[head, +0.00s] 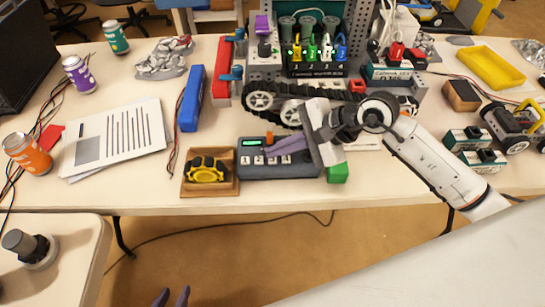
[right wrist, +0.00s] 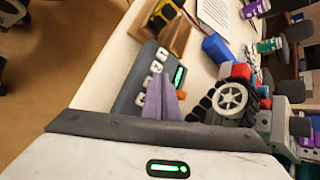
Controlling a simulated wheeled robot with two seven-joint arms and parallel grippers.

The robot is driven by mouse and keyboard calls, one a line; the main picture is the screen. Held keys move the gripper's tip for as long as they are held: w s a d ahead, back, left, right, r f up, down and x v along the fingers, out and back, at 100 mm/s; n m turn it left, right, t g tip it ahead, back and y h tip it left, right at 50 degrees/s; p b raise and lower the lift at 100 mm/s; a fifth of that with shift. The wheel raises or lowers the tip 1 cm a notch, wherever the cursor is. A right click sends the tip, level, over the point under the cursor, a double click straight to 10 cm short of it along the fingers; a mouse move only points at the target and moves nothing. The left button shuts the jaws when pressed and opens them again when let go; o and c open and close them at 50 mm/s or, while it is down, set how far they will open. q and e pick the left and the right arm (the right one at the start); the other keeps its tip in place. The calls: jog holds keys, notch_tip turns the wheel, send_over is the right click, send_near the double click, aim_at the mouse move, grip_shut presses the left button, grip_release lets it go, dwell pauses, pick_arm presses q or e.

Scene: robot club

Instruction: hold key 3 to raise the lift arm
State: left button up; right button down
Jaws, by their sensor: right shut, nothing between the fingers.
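The dark keypad (head: 278,170) lies near the table's front edge, with a small green display (head: 250,143) and a row of pale numbered keys. My right gripper (head: 268,150) is shut and empty, its purple fingertips over the keypad behind the key row. In the right wrist view the keypad (right wrist: 126,92) shows pale keys beside the shut fingers (right wrist: 163,82). The fingers partly cover the row near key 3; I cannot tell whether they touch it. A tracked robot (head: 262,100) stands behind the keypad; its lift arm is not clear to make out. My left gripper (head: 171,297) is open, low, before the table.
A wooden tray (head: 188,188) with a yellow wheel adjoins the keypad's left side. A green block (head: 338,173) lies at its right. A blue bar (head: 191,98) and paper sheets (head: 115,138) lie further left. Floor shows in front of the table.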

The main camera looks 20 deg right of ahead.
jog(key=shift+f+b, duration=0.45)
jog(key=shift+b, duration=0.05)
dwell(0.3)
dwell(2.6)
jog(key=shift+r+p, duration=0.4)
jog(key=shift+r, duration=0.45)
notch_tip(320, 180, up, 5)
jog(key=p, duration=0.2)
jog(key=shift+p, duration=0.4)
